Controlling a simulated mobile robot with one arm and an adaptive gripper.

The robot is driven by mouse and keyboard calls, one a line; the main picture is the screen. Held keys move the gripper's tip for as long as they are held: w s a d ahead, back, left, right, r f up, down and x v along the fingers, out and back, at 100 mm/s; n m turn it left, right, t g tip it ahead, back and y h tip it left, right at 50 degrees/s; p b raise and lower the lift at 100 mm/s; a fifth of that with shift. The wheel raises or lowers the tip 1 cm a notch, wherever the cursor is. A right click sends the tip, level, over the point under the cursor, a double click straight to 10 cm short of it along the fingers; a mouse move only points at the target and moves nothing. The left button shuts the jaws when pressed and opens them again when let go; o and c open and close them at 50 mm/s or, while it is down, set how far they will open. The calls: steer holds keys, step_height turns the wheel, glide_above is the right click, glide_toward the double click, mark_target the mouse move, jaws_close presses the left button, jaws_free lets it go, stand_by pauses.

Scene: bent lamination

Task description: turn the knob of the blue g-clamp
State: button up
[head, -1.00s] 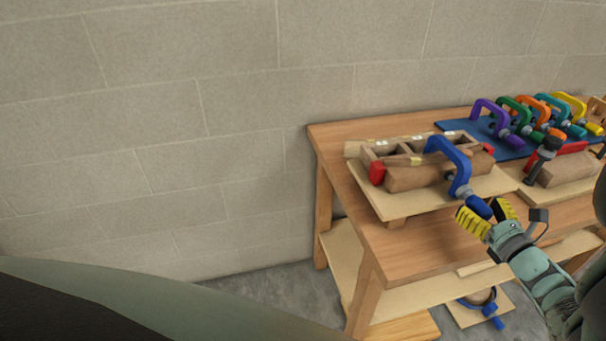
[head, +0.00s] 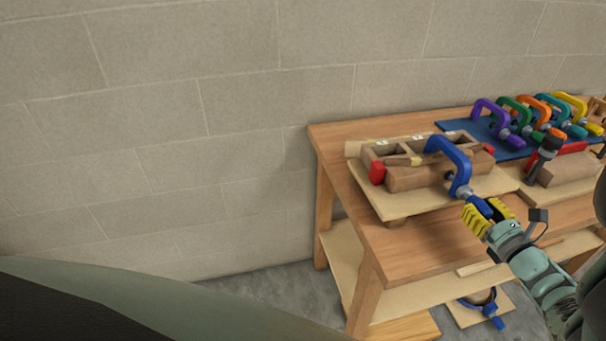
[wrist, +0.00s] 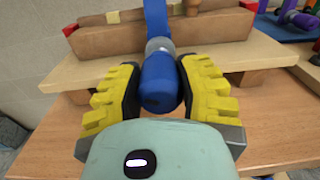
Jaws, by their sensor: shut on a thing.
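The blue g-clamp (head: 458,158) sits over a brown wooden block form (head: 410,179) on a light board on the workbench. Its blue knob (wrist: 159,84) points toward me, with a grey collar behind it. My gripper (head: 489,213) has yellow ribbed fingers, one on each side of the knob. In the wrist view my gripper (wrist: 158,95) is shut on the knob, which lies between the two fingers. In the head view the fingers cover much of the knob.
Several coloured clamps lie on a blue mat (head: 455,126) at the back right. A black-handled clamp (head: 541,162) stands to the right. Another blue clamp (head: 483,303) is below the bench. A block wall (head: 180,130) is behind.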

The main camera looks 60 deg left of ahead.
steer(key=shift+n, duration=0.3)
steer(key=n+b, duration=0.1)
steer(key=n, duration=0.2)
steer(key=shift+b, duration=0.4)
jaws_close()
steer(key=n+b, duration=0.2)
steer(key=shift+f+n, duration=0.2)
steer(key=shift+n, duration=0.2)
steer(key=n+b, duration=0.3)
steer(key=shift+s+a, duration=0.1)
steer(key=n+b, duration=0.2)
steer(key=b, duration=0.1)
steer(key=shift+r+n, duration=0.1)
steer(key=shift+n, duration=0.3)
steer(key=shift+r, duration=0.1)
steer(key=o, duration=1.2)
jaws_free()
